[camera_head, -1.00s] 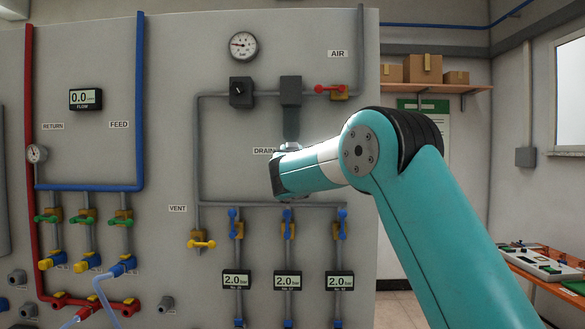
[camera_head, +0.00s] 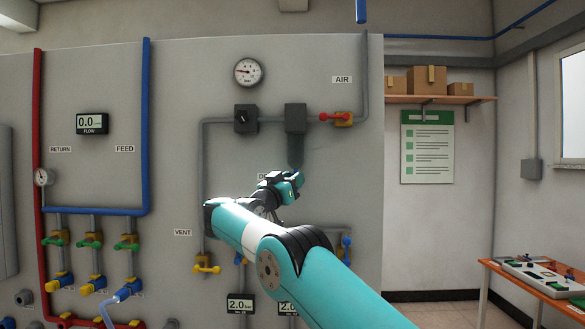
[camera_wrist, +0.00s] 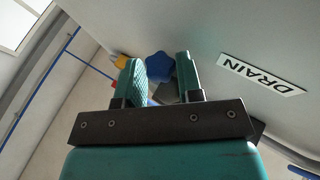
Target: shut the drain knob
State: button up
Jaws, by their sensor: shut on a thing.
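The drain knob (camera_wrist: 160,66) is a blue, lobed knob, seen in the wrist view between the two teal fingers of my gripper (camera_wrist: 159,62). The fingers are shut on it, one on each side. The DRAIN label (camera_wrist: 262,75) is on the grey panel to the right, turned nearly upside down in this view. In the head view, my gripper (camera_head: 290,186) is at the panel just below the grey box, and it partly covers the DRAIN label (camera_head: 263,176).
A red-handled AIR valve (camera_head: 338,118) and a dark switch box (camera_head: 245,118) are above my gripper. A yellow VENT valve (camera_head: 206,269) is at lower left of it. My forearm covers part of the lower gauges. A table (camera_head: 530,275) stands at right.

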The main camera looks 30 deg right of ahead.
jog(key=shift+m+g+p, duration=0.3)
jog(key=shift+g+p, duration=0.2)
jog(key=shift+p, duration=0.15)
jog(key=o, duration=0.9)
jog(key=shift+f+b, duration=0.1)
jog(key=shift+b, duration=0.3)
